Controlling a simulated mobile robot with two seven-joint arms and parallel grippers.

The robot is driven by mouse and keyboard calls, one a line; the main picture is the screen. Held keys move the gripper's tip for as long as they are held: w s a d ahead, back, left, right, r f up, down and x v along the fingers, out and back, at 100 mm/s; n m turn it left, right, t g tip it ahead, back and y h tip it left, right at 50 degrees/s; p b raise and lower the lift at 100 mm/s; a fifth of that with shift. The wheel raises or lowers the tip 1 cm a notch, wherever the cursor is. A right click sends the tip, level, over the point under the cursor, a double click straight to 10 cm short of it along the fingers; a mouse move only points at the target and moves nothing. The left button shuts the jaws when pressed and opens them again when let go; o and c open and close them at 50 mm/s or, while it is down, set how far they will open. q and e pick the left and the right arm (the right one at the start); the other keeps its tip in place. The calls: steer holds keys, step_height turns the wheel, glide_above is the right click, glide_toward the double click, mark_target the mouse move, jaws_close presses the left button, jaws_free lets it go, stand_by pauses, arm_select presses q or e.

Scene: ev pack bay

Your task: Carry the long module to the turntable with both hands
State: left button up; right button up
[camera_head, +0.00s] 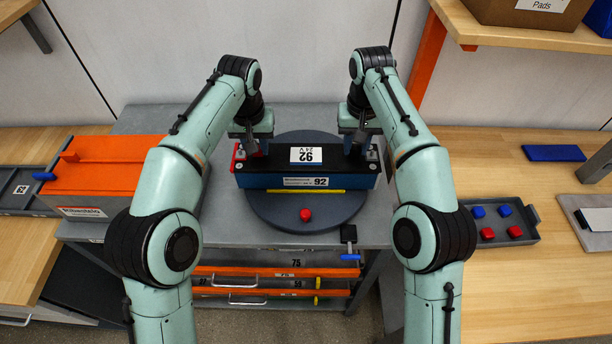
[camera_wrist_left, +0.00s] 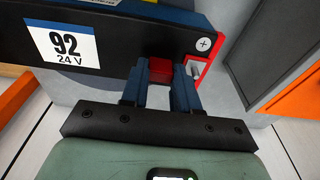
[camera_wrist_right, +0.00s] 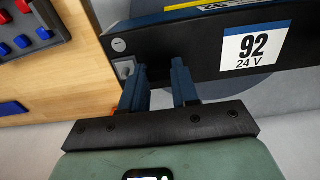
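The long module (camera_head: 270,178), black on top with blue sides and "92 24 V" labels, lies level across the dark round turntable (camera_head: 307,215); I cannot tell whether it touches it. My left gripper (camera_head: 254,151) is at its left end. In the left wrist view its fingers (camera_wrist_left: 160,82) close around a red block on the module (camera_wrist_left: 110,50). My right gripper (camera_head: 357,150) is at the right end. In the right wrist view its fingers (camera_wrist_right: 160,80) stand the same narrow width apart against the black top (camera_wrist_right: 195,48); the gripped part is hidden in the dark.
A red button (camera_head: 306,214) sits at the turntable's front. A tray (camera_head: 515,228) with red and blue pieces and a blue pad (camera_head: 553,153) lie on the right wooden table. A shelf (camera_head: 540,36) overhangs at upper right.

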arm_select(q)
steer(key=o, duration=0.4)
steer(key=shift+s+r, duration=0.15)
arm_select(e)
steer(key=o, duration=0.4)
steer(key=shift+s+r, duration=0.1)
steer(key=shift+s, duration=0.05)
